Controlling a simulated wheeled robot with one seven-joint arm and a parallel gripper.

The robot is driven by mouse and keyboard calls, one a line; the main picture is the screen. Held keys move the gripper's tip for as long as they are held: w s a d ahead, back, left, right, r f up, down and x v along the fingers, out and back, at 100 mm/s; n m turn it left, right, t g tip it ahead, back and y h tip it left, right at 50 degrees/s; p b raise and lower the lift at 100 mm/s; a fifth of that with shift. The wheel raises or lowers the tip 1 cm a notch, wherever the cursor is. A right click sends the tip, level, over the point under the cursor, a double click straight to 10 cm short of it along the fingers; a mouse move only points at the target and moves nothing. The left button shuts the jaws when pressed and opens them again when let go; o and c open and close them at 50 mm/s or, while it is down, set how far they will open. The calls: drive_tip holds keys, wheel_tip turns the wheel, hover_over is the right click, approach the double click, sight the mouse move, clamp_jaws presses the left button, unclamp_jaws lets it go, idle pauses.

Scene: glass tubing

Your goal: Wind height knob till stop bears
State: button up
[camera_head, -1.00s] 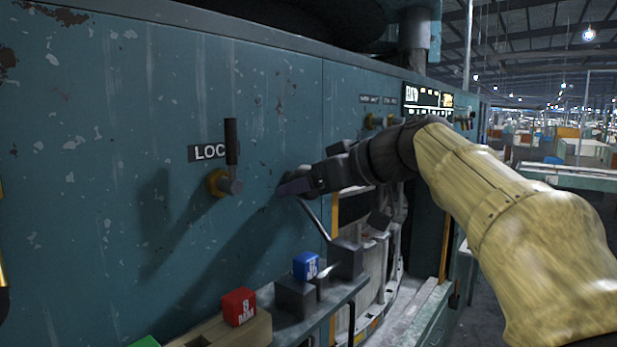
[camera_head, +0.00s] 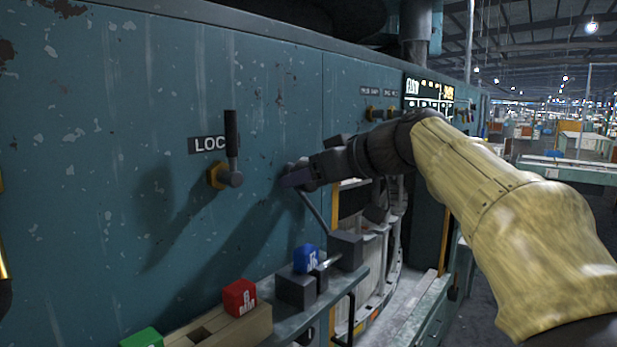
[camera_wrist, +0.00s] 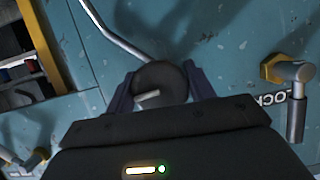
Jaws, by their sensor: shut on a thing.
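My gripper (camera_head: 296,178) is at the teal machine panel, right of the LOCK lever. In the wrist view its two dark fingers (camera_wrist: 161,92) are shut on a dark round knob (camera_wrist: 158,76), one finger on each side. A short light pin shows on the knob's face. In the head view my gripper hides the knob. A thin bent metal rod (camera_wrist: 112,30) runs close beside the knob; it also shows below my gripper in the head view (camera_head: 316,214). I cannot make out a stop touching anything.
The LOCK lever (camera_head: 231,148) sticks out left of my gripper; it also shows at the right in the wrist view (camera_wrist: 297,105). Below are a ledge with dark blocks, a blue block (camera_head: 306,258), a red block (camera_head: 239,297) and a green block (camera_head: 143,338). A lit display (camera_head: 428,95) is beyond.

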drive_tip(key=shift+d, duration=0.1)
drive_tip(key=m+g+y, duration=0.1)
drive_tip(key=m, duration=0.1)
drive_tip(key=shift+m, duration=0.3)
drive_tip(key=shift+r+m+g+y, duration=0.15)
drive_tip(key=shift+m+g+y, duration=0.35)
drive_tip(key=shift+m+y, duration=0.5)
drive_tip(key=shift+s, duration=0.1)
drive_tip(key=o, duration=1)
drive_tip(key=shift+c, duration=0.2)
drive_tip(key=b+v, duration=0.3)
drive_tip(key=v, duration=1.4)
drive_tip(key=shift+r, duration=0.35)
